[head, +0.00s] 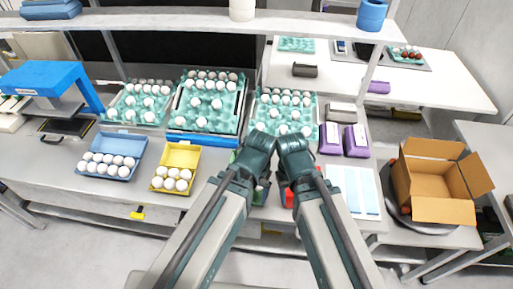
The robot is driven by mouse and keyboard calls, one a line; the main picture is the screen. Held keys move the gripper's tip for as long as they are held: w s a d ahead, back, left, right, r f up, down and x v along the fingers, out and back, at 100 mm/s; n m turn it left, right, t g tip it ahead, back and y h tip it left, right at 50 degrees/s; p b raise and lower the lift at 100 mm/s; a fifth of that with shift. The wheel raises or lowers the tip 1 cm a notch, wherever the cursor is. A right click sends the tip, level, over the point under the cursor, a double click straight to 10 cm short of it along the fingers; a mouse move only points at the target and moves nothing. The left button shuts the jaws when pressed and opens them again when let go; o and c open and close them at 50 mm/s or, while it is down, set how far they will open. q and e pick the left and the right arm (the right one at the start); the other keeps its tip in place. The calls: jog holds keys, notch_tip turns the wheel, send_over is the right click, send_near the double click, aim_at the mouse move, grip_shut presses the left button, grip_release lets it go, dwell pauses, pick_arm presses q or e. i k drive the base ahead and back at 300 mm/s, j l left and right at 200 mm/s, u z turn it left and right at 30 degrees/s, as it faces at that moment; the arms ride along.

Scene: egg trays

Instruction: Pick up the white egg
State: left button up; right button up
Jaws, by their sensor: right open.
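Many white eggs are in view, and I cannot tell a single one apart as the task's egg. Some white eggs (203,103) sit in the middle teal tray (187,122), others in the left teal tray (118,110) and the right teal tray (262,118). A blue carton (84,164) and a yellow carton (191,152) also hold white eggs. My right gripper (291,146) is over the counter, just in front of the right tray; it is open, and no egg shows in it. My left gripper (258,146) is close beside it, its fingers hidden by its own wrist.
Purple cartons (356,140) stand right of my grippers. An open cardboard box (432,178) is on a round plate at the right. A blue machine (45,80) stands at the left. A shelf (200,20) crosses above the back of the counter. Something red (288,195) shows between my arms.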

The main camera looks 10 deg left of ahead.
aim_at(201, 121)
jog(key=i+j, duration=0.1)
jog(key=j, duration=0.2)
jog(key=i+j, duration=0.1)
jog(key=j, duration=0.2)
jog(key=z, duration=0.9)
jog(key=k+j+z, duration=0.1)
jog(key=j+z, duration=0.3)
jog(key=k+j+z, duration=0.1)
jog(key=z, duration=0.35)
jog(key=k+j+z, duration=0.2)
jog(key=z, duration=0.2)
jog(key=k+j+z, duration=0.15)
jog(key=k+j, duration=0.25)
jog(key=k+j+z, duration=0.1)
jog(key=k+j, duration=0.25)
jog(key=k, duration=0.2)
jog(key=k+j+z, duration=0.15)
jog(key=k+j, duration=0.2)
jog(key=k+l, duration=0.05)
jog(key=k, duration=0.05)
